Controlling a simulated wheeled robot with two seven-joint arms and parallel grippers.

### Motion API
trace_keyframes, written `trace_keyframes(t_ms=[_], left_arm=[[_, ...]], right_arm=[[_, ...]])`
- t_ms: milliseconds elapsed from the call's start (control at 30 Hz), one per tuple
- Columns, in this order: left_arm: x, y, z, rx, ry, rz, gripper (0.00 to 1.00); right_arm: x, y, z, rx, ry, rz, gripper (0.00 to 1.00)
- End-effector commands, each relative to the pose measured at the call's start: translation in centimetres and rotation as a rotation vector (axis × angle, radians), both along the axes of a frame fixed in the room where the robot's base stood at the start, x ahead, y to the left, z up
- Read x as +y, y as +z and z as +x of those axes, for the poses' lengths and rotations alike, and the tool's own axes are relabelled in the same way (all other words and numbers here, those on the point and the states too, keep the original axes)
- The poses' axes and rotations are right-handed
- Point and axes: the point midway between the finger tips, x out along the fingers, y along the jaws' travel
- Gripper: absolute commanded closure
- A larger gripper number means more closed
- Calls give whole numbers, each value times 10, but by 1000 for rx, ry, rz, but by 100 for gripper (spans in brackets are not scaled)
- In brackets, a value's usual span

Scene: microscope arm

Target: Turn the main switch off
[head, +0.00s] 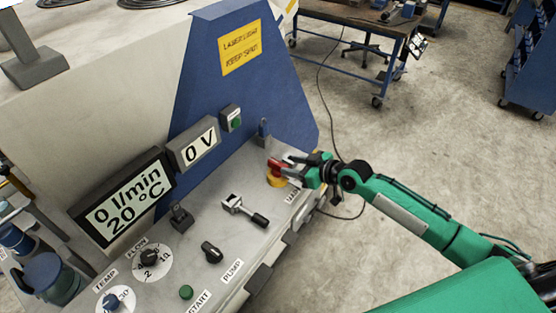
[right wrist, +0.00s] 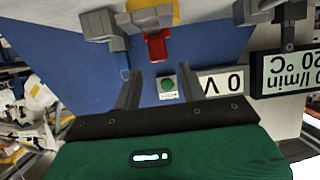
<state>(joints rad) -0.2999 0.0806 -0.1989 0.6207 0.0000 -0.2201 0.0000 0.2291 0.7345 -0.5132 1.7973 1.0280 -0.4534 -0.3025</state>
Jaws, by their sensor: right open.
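The main switch is a red handle (head: 275,165) on a yellow base (head: 276,182), at the right end of the machine's sloped panel. The label beside it is partly readable. My right gripper (head: 291,167) is open at the switch, reaching in from the right. The gripper hides part of the switch. My left gripper is not in view.
The panel carries a black-handled lever (head: 244,210), a pump knob (head: 212,252), a green start button (head: 186,292) and a flow dial (head: 150,257). An upright grey toggle (head: 263,130) stands behind the switch. The displays read 0 V (head: 196,147) and 0 l/min, 20 °C (head: 123,199).

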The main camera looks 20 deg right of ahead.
Motion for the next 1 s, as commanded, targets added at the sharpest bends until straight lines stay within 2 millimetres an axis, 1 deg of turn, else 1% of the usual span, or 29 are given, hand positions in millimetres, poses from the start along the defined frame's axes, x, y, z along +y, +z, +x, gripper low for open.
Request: trace_keyframes(t_ms=[33, 100, 200, 333, 500, 800, 867, 1000], left_arm=[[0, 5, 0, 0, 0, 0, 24], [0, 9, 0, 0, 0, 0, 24], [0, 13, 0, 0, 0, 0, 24], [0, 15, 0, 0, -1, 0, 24], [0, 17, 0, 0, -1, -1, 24], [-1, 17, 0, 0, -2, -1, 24], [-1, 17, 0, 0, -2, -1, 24], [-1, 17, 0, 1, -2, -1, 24]], right_arm=[[7, 0, 7, 1, 1, 3, 58], [13, -5, 16, 1, -1, 3, 58], [23, -11, 27, 1, 1, 1, 58], [30, -18, 38, 0, -1, 2, 58], [36, -23, 45, 0, 1, 0, 58], [37, -24, 46, 0, 1, 0, 58], [37, -24, 46, 0, 1, 0, 70], [36, -24, 46, 1, 1, 0, 97]])
